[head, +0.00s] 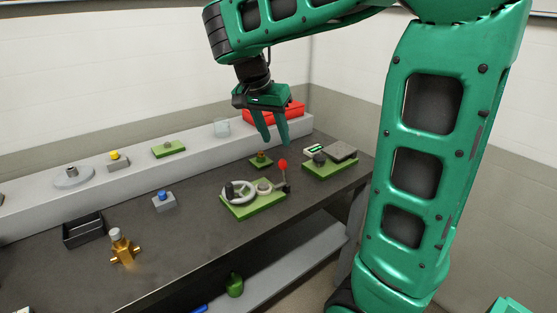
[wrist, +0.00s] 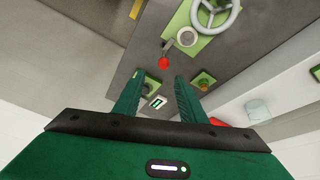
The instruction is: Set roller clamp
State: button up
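My gripper (head: 272,139) is open and empty, pointing down above the back right part of the dark bench. Its two green fingers also show apart in the wrist view (wrist: 159,78). I cannot tell for sure which fixture is the roller clamp. A green-based fixture (head: 240,212) with a grey handwheel (head: 238,192) stands near the front edge. A red-ball lever (head: 283,164) stands upright at its right side; the ball also shows in the wrist view (wrist: 164,63). To its right is a green-based fixture (head: 330,171) with a dark knob, grey block and small display.
A small green plate with a brass-coloured knob (head: 261,159) sits behind the handwheel. A red box (head: 275,113) and a clear block (head: 221,127) are on the raised back ledge. A brass valve (head: 122,249), blue-button box (head: 163,202) and black tray (head: 83,232) stand left.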

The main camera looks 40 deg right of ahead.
aim_at(281, 161)
jog(key=x, duration=0.7)
jog(key=w+x, duration=0.1)
jog(key=x, duration=0.2)
jog(key=shift+f, duration=0.2)
jog(key=shift+a, duration=0.1)
grip_shut()
